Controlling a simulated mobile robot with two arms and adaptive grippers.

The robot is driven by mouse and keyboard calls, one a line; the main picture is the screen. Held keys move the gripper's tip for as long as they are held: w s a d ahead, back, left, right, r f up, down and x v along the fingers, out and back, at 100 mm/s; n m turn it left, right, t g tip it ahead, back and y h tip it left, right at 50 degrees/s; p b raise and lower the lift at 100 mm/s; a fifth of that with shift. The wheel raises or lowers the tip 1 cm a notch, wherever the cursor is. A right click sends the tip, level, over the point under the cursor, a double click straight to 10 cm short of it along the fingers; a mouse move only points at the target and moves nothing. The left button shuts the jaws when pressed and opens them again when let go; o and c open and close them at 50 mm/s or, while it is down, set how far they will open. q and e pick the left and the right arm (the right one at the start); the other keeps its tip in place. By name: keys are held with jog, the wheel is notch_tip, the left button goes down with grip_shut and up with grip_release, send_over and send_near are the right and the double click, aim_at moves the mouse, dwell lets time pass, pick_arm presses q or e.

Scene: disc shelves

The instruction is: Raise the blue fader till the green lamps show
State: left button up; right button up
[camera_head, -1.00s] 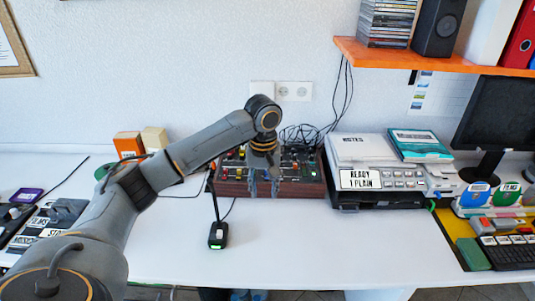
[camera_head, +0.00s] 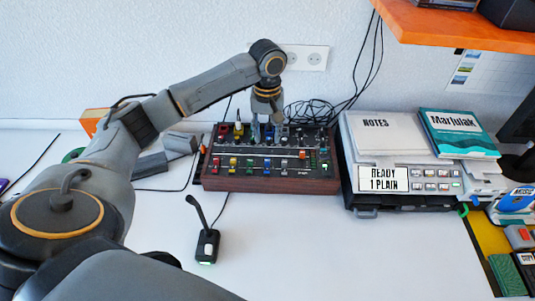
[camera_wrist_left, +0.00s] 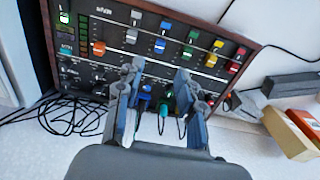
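The mixer (camera_head: 270,184) is a dark panel with wooden sides, lying on the white desk. The blue fader (camera_head: 266,163) stands in its row of coloured faders, between a green and a white one; the wrist view shows its blue cap (camera_wrist_left: 160,46). My left gripper (camera_head: 268,138) is over the rear part of the panel, behind the fader row. A lamp column (camera_wrist_left: 82,40) looks dark green; whether any lamp is lit is unclear. My right gripper is out of view.
A small black gooseneck microphone (camera_head: 207,246) stands in front of the mixer. A grey-white machine (camera_head: 378,207) with notes and a book stands close on its right. Tangled cables (camera_head: 310,112) lie behind. An orange shelf (camera_head: 450,25) hangs at upper right.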

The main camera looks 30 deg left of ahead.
aim_at(267, 160)
pick_arm(q)
notch_tip(267, 160, down, 10)
jog(key=shift+w+f, duration=0.1)
jog(key=shift+f, duration=0.15)
jog(key=shift+a+f, duration=0.1)
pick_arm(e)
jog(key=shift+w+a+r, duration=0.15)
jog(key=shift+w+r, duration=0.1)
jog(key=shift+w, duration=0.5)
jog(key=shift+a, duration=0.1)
